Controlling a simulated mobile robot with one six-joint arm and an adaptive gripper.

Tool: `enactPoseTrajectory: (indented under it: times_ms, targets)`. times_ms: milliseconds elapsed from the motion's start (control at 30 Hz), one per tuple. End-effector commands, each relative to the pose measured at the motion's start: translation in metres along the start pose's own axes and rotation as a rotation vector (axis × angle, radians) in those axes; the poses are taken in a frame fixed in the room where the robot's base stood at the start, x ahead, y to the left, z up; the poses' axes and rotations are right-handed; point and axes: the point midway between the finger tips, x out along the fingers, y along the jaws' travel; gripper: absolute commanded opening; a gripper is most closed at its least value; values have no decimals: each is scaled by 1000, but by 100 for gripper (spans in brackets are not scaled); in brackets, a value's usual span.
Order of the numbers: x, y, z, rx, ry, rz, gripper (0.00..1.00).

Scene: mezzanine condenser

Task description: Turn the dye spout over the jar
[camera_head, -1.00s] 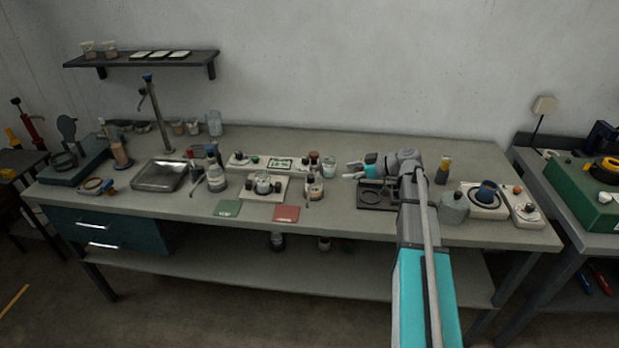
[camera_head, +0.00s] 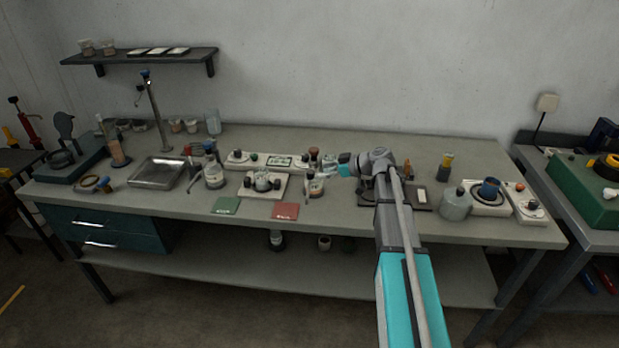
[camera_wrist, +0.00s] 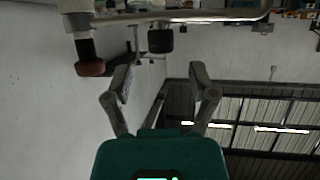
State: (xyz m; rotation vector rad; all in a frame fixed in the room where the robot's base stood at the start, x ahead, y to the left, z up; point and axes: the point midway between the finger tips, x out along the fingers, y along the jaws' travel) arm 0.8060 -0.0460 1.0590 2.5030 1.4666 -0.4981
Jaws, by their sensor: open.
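Near the middle of the bench in the head view, a small jar (camera_head: 315,187) with a pale body stands below a dark-brown-topped fitting (camera_head: 313,156). I cannot tell for sure which small part is the dye spout. My gripper (camera_head: 331,166) reaches in from the right, just right of and behind the jar, partly covering things there. In the wrist view my gripper (camera_wrist: 160,77) has its two fingers spread with nothing between them. Beyond the fingertips are a metal bar (camera_wrist: 180,17), a brown-ended black knob (camera_wrist: 90,58) and a dark block (camera_wrist: 160,40), apart from the fingers.
Left of the jar are a white stand (camera_head: 264,184), a bottle (camera_head: 213,172) and a metal tray (camera_head: 158,172). Green (camera_head: 227,206) and red (camera_head: 285,210) cards lie in front. A grey vessel (camera_head: 456,204) stands right of my arm. The back right of the bench is clear.

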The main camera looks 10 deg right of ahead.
Motion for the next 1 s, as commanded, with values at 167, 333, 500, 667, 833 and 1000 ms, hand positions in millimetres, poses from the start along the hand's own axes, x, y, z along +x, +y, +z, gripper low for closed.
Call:
enactPoseTrajectory:
  times_ms: [167,333,500,667,833,1000]
  targets:
    - [28,0,2,0,0,-1,73]
    - [44,0,1,0,0,-1,73]
    - [52,0,0,0,0,-1,73]
    - [53,0,0,0,0,-1,73]
    - [53,0,0,0,0,-1,73]
    - [53,0,0,0,0,-1,42]
